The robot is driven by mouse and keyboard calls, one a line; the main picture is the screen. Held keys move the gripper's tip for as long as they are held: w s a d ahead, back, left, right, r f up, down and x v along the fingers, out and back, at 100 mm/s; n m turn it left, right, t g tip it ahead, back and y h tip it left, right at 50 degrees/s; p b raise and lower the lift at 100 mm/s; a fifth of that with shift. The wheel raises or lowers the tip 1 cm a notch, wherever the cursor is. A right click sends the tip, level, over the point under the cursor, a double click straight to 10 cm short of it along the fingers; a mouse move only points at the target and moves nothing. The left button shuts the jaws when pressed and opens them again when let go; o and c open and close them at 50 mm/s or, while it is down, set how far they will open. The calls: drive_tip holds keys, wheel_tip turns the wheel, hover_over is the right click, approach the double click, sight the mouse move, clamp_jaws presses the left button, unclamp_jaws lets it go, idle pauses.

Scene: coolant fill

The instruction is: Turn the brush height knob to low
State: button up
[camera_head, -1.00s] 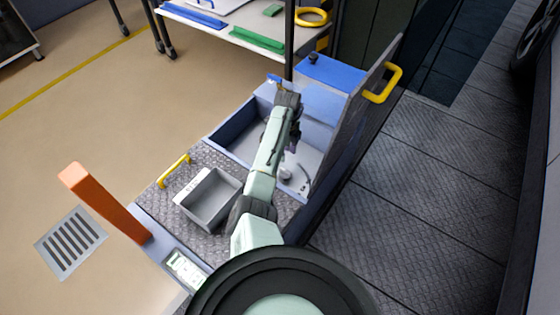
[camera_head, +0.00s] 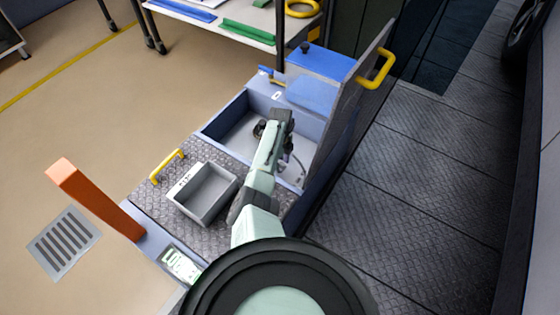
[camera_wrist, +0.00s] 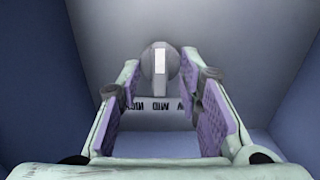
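The brush height knob (camera_wrist: 160,64) is a round grey knob with a white pointer bar that stands upright in the wrist view. It sits inside the blue-walled bin. A label strip (camera_wrist: 158,105) lies below it; MID is legible, and the end words are partly hidden by the fingers. My gripper (camera_wrist: 160,76) is open, with its purple-padded fingers to the left and right of the knob. I see no clear contact with it. In the head view my arm reaches into the blue bin (camera_head: 222,121) and hides most of the knob area.
A raised lid panel with a yellow handle (camera_head: 377,70) stands on the bin's right side. A grey tray (camera_head: 203,192) sits on the textured deck in front. An orange post (camera_head: 95,198) rises at the left. A table (camera_head: 235,18) stands behind.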

drive_tip(key=shift+c, duration=0.2)
clamp_jaws()
drive_tip(key=shift+n, duration=0.4)
drive_tip(key=n, duration=0.3)
drive_tip(key=shift+n+p, duration=0.3)
drive_tip(key=shift+n, duration=0.1)
drive_tip(key=n, duration=0.4)
drive_tip(key=shift+n, duration=0.3)
drive_tip(key=n, duration=0.4)
drive_tip(key=shift+p, duration=0.4)
drive_tip(key=n, duration=0.4)
drive_tip(key=shift+n, duration=0.3)
